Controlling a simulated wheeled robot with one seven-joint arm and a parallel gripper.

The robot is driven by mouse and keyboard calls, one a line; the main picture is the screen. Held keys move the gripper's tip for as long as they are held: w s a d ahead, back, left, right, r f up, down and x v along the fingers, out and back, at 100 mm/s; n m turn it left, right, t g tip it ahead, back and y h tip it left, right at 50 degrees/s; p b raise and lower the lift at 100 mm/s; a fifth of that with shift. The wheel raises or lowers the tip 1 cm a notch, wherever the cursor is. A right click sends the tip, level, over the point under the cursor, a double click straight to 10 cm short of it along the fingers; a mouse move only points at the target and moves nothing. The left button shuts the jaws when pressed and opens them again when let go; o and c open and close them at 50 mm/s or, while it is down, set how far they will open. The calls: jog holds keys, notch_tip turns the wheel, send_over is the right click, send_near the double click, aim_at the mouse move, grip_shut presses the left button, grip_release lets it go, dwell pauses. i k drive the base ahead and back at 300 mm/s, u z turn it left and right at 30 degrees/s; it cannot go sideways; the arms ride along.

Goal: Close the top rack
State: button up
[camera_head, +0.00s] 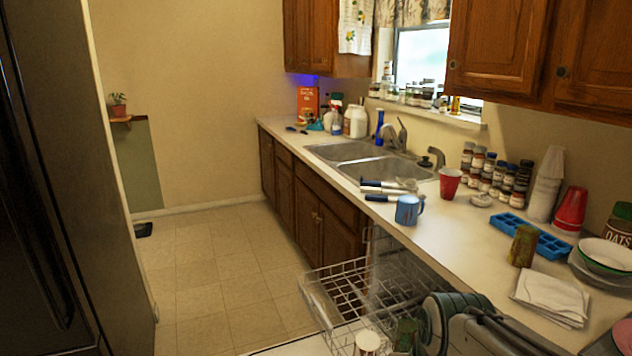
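The top rack (335,279) is a white wire rack of the dishwasher at the lower middle. It is pulled out past the cabinet fronts, over the floor and below the counter edge. A round container with a pale top (368,341) and a greenish item (405,336) show at its near end; I cannot tell whether they sit in the rack. A grey-green rounded body, apparently a link of my arm, covers the rack's near right side at the bottom. I cannot make out my gripper's fingers.
The counter (468,232) runs along the right, with a double sink (358,174), a blue mug (408,210) near its edge, a red cup (450,183), a blue ice tray (530,237) and a folded cloth (552,296). The tiled floor (215,268) left of the rack is clear. A dark appliance (75,190) stands at left.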

aim_at(314, 302)
jog(key=k, duration=0.6)
jog(key=u, duration=0.85)
jog(key=i, duration=1.2)
